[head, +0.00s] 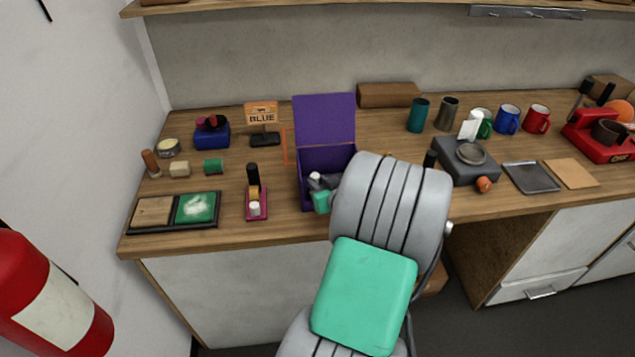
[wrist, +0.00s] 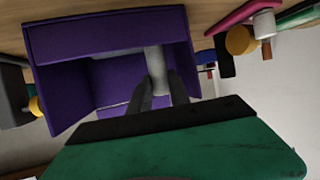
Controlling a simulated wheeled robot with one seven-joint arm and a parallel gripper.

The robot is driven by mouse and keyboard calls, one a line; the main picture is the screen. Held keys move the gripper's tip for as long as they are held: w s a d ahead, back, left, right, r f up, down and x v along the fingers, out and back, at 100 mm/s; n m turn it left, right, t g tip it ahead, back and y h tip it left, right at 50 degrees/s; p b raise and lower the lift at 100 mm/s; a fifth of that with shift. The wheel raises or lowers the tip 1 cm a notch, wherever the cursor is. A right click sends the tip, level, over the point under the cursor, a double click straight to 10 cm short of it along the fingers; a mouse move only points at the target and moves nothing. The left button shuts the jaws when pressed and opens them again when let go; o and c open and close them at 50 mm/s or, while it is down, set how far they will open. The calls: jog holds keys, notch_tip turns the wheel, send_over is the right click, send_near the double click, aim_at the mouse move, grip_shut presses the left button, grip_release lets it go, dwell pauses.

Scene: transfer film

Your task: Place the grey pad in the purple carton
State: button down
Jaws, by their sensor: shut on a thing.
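The purple carton (head: 325,120) stands open on the wooden counter, its lid raised at the back. In the wrist view the carton (wrist: 62,85) fills the left and middle, its inside showing around my fingers. My gripper (wrist: 161,82) is shut on a light grey piece (wrist: 154,60), which looks like the grey pad. The pad is at the carton's opening; I cannot tell whether it touches the floor or walls. In the head view my gripper (head: 319,183) is at the carton's front part, and my arm covers the carton's right side.
Left of the carton are a pink stand (head: 256,209), a BLUE sign (head: 262,116), a blue box (head: 212,136) and a tray with a green pad (head: 196,208). Right are a dark grey scale-like device (head: 467,166), several mugs and a flat dark tray (head: 531,177).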

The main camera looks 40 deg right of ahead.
jog(key=shift+f, duration=0.15)
jog(key=c, duration=1.5)
grip_release()
jog(key=shift+r, duration=0.3)
jog(key=b+v, duration=0.2)
jog(key=v, duration=0.9)
jog(key=w+a+f+n+g+y, duration=0.1)
jog(key=w+a+n+g+y, duration=0.1)
jog(key=a, duration=0.5)
jog(key=w+a+f+n+g+y, duration=0.1)
jog(key=w+a+g+y, duration=0.15)
jog(key=a, duration=0.45)
jog(key=s+a+r+g, duration=0.2)
jog(key=a, duration=0.5)
jog(key=s+a+r+g, duration=0.2)
jog(key=a+r, duration=0.1)
jog(key=a, duration=0.4)
jog(key=shift+s+a+h, duration=0.2)
jog(key=shift+s+h, duration=0.15)
